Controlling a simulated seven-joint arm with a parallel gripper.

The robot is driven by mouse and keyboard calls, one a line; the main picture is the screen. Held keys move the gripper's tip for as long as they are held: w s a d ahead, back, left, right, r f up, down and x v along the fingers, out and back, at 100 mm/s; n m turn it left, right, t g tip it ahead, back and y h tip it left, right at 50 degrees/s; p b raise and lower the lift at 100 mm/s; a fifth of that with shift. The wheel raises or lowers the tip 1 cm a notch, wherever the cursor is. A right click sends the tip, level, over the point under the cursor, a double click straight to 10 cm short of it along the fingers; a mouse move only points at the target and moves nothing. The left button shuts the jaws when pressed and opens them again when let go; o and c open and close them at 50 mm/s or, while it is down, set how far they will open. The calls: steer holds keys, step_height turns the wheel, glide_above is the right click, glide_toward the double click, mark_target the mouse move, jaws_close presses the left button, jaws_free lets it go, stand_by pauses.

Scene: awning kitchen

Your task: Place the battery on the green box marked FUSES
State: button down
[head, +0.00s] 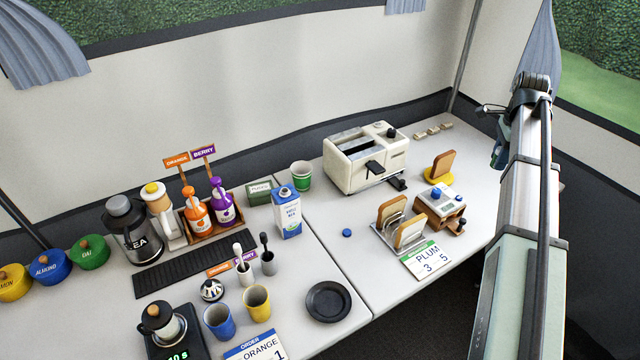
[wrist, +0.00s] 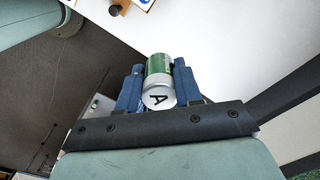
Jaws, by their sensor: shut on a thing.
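My gripper (wrist: 159,70) is shut on the battery (wrist: 158,84), a green cylinder with a silver end marked "A". Its blue fingers press on both sides of it. In the head view the arm's far end is at the right, over the counter's right side, and the battery is not clearly visible there. The small dark green box (head: 259,192) stands at the back of the counter, between the syrup bottles and the milk carton. Its label is too small to read surely. My gripper is far to the right of it, and the box's top looks bare.
A blue and white carton (head: 287,213) stands just in front of the box, a green cup (head: 301,175) right of it. The syrup rack (head: 208,228) is at its left. A cream toaster (head: 365,160) stands between my gripper and the box.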

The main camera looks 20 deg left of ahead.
steer(key=w+a+n, duration=0.1)
steer(key=a, duration=1.1)
steer(key=a+n, duration=0.1)
steer(key=a, duration=1.1)
steer(key=w+a+n, duration=0.1)
steer(key=a, duration=1.1)
steer(key=shift+w+n, duration=0.3)
steer(key=shift+w, duration=0.05)
steer(key=s+a+n, duration=0.1)
steer(key=s+a, duration=0.3)
steer(key=a, duration=1.1)
steer(key=n, duration=0.2)
glide_above(260, 188)
step_height(260, 188, down, 4)
steer(key=shift+f, duration=5.55)
steer(key=shift+f, duration=0.1)
steer(key=c, duration=0.8)
jaws_free()
steer(key=shift+o, duration=0.2)
